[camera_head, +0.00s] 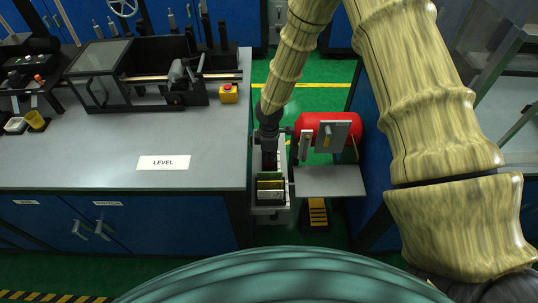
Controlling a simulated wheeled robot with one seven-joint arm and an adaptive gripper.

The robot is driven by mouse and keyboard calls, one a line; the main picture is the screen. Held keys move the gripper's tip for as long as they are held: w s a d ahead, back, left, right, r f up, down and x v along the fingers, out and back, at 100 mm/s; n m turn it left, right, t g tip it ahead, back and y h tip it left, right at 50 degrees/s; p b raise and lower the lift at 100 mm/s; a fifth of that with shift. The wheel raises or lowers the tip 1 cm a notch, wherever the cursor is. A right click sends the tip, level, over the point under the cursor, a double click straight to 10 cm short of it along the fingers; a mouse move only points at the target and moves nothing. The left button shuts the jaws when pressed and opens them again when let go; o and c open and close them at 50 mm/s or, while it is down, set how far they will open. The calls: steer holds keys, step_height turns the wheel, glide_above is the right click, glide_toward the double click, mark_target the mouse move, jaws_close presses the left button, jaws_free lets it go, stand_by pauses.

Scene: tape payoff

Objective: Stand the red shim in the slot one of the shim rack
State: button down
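My gripper (268,138) points down over the far part of a narrow grey rack (271,215), in the gap to the right of the grey bench. It is small and dark here, and I cannot tell whether its fingers are open or shut. A dark reddish patch (270,160) shows just below the fingers; it may be the red shim, but I cannot tell whether it is held or standing in the rack. Green and yellowish plates (270,180) and a pale one (270,194) stand nearer in the rack. The slot numbers are not readable.
A red drum-shaped machine (308,122) with a grey plate and a grey shelf (330,181) stands close on the right. The grey bench (205,150) is on the left, with a yellow-and-red button box (229,94). A yellow-black step (318,212) lies below the shelf.

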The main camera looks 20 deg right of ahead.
steer(key=shift+f, duration=0.25)
steer(key=c, duration=1.6)
jaws_free()
steer(key=shift+o, duration=0.2)
steer(key=shift+r, duration=0.1)
step_height(320, 180, up, 12)
